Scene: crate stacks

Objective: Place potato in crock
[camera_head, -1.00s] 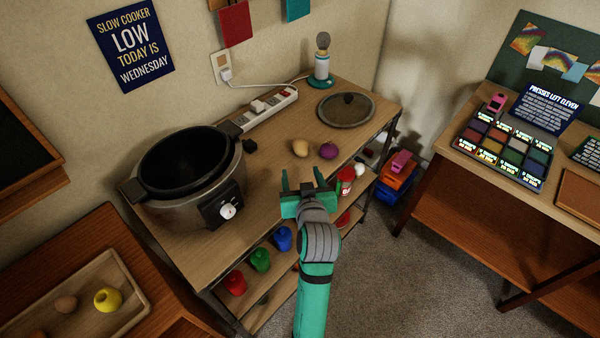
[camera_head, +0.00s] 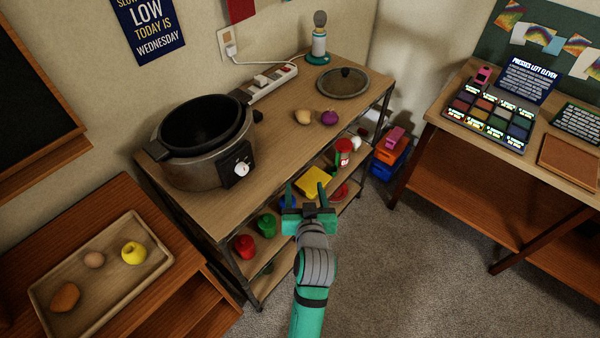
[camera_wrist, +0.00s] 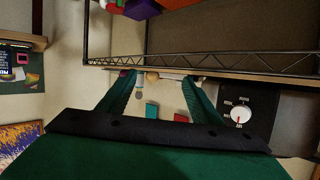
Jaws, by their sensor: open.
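A tan, potato-like lump (camera_head: 303,117) lies on the wooden table beside a purple onion-like one (camera_head: 329,118). It also appears small between my fingers in the wrist view (camera_wrist: 152,76). A brown oblong lump (camera_head: 65,297), also potato-like, lies in the tray at the lower left; I cannot tell for certain which is the potato. The crock is the black pot (camera_head: 203,124) in the grey slow cooker (camera_head: 190,174), uncovered. My gripper (camera_head: 305,187) is open and empty, in front of the table's front edge, apart from both lumps.
The lid (camera_head: 343,82) lies at the table's back right, near a power strip (camera_head: 272,84). The tray (camera_head: 122,297) also holds an egg-like item (camera_head: 94,260) and a yellow one (camera_head: 133,252). Coloured items, including a yellow block (camera_head: 313,181), fill the shelf below.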

